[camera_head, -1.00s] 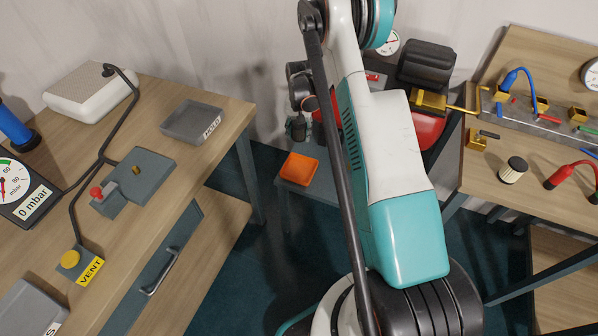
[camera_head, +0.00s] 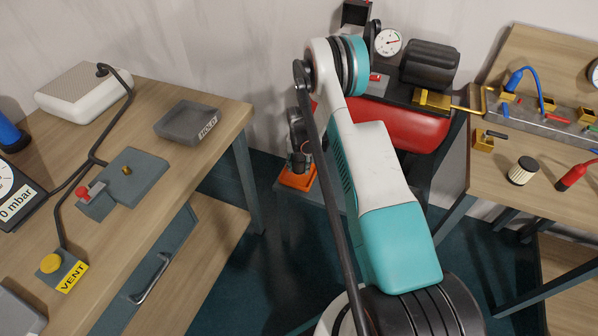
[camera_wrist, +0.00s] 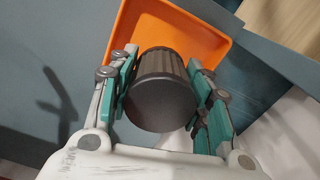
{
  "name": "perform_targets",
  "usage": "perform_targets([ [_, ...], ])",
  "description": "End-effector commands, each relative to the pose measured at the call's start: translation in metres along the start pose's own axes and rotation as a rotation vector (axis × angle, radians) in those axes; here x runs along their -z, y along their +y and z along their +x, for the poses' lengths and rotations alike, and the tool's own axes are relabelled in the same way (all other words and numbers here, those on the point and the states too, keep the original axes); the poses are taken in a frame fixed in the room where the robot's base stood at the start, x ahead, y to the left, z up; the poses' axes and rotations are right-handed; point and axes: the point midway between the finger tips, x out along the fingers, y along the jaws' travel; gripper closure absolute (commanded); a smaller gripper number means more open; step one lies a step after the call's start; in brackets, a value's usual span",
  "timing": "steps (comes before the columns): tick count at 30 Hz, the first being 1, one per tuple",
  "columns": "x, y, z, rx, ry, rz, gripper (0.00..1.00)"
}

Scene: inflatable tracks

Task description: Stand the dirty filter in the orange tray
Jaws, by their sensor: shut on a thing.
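The dirty filter (camera_wrist: 160,100) is a dark grey ribbed cylinder with a flat round end towards the wrist camera. My gripper (camera_wrist: 160,62) is shut on it, with a teal-padded finger on each side. The orange tray (camera_wrist: 130,20) lies beyond the filter in the wrist view. The filter overlaps its floor and near edge; whether it touches the tray cannot be told. In the head view my gripper (camera_head: 300,150) hangs over the orange tray (camera_head: 297,183), hiding much of it. The held filter is hard to make out there.
A grey HOLD tray (camera_head: 180,125) sits on the left bench (camera_head: 225,110). A red tank with a gauge (camera_head: 388,42) stands behind my arm. A pale filter with a black top (camera_head: 522,171) stands on the right bench.

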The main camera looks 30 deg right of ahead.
Motion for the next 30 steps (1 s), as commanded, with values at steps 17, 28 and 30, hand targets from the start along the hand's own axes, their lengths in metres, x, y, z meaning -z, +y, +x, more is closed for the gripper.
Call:
perform_targets([
  [17,0.000,0.000,0.034,0.000,0.000,0.000,0.83],
  [28,0.000,0.000,0.035,0.000,0.000,0.000,0.35],
  [30,0.000,0.000,0.035,0.000,0.000,0.000,0.35],
])
